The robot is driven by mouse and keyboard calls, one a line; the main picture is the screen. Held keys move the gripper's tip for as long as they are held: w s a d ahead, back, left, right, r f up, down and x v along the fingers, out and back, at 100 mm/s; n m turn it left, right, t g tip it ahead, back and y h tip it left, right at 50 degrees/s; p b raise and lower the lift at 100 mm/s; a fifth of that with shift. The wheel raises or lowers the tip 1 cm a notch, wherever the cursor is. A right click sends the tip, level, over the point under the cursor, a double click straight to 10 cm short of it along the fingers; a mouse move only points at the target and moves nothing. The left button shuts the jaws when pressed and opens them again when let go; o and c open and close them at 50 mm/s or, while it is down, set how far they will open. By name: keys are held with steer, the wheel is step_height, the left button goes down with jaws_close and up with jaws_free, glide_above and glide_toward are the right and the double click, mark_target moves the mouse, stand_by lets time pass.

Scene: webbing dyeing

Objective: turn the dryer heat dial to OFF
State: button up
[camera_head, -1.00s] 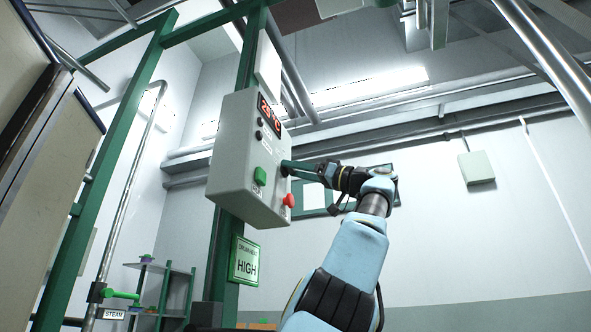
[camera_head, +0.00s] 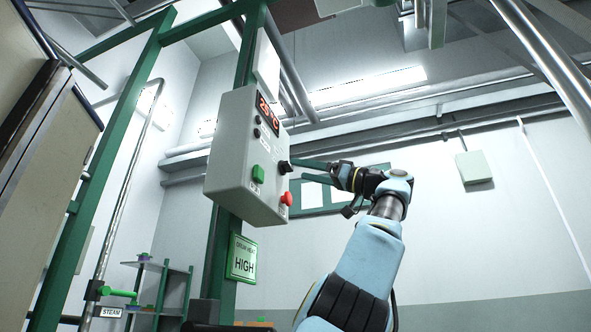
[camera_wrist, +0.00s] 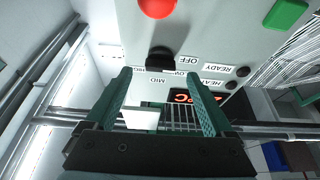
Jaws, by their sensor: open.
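The heat dial is a black knob (camera_head: 284,167) on the right face of the grey control box (camera_head: 232,150).
A red button (camera_head: 287,199) is below the dial and a green button (camera_head: 258,174) is nearby. A red digital display (camera_head: 267,110) is near the top. A sign (camera_head: 242,258) reading DRUM HEAT HIGH hangs below the box. A green post (camera_head: 226,240) carries the box.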

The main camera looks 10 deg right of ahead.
steer(key=v, duration=0.6)
steer(key=shift+s+d+f, duration=0.15)
steer(key=shift+s+d, duration=0.1)
steer(key=shift+d, duration=0.05)
steer(key=shift+w, duration=0.1)
